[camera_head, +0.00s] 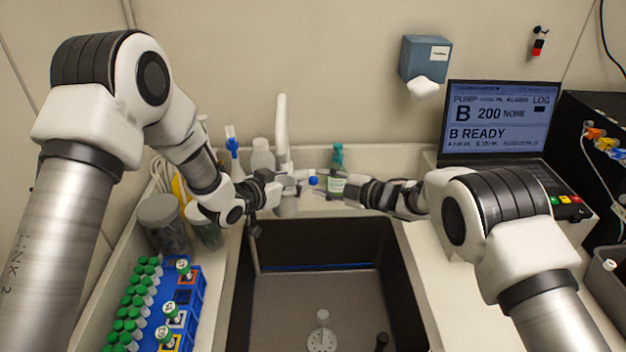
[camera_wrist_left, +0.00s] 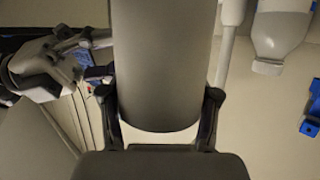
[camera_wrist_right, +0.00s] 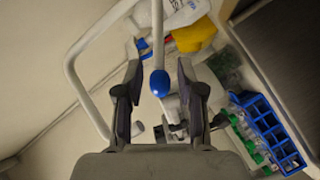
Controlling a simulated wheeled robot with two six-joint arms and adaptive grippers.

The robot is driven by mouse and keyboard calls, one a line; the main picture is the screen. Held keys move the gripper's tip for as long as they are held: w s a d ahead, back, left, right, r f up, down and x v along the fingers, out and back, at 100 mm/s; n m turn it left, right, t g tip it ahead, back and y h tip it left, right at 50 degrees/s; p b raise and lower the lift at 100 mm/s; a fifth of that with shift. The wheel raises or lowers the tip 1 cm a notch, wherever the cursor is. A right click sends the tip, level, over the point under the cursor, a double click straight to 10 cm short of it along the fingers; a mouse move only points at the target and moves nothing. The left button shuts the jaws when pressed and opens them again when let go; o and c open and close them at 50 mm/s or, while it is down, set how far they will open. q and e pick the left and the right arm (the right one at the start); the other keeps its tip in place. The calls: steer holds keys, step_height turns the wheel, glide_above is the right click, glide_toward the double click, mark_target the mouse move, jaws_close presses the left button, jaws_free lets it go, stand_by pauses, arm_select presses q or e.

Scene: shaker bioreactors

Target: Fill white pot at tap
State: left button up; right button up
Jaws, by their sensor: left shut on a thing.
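My left gripper (camera_head: 284,184) is shut on a pale grey cylinder, seen close up in the left wrist view (camera_wrist_left: 165,60). It looks like the white pot, but I cannot tell for sure. In the head view its lower part (camera_head: 287,207) shows at the sink's back edge. The white tap (camera_head: 282,125) rises behind it; in the right wrist view its curved tube (camera_wrist_right: 88,55) is at the left. A lever with a blue knob (camera_wrist_right: 160,84) lies between the fingers of my right gripper (camera_wrist_right: 157,95), which is open with gaps on both sides. The knob also shows in the head view (camera_head: 313,181).
A blue rack (camera_head: 190,300) with green-capped tubes is at the left, a laptop (camera_head: 500,125) at the right.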

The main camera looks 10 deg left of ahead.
steer(key=x, duration=0.4)
steer(key=shift+d+r, duration=0.1)
jaws_close()
steer(key=shift+w, duration=0.1)
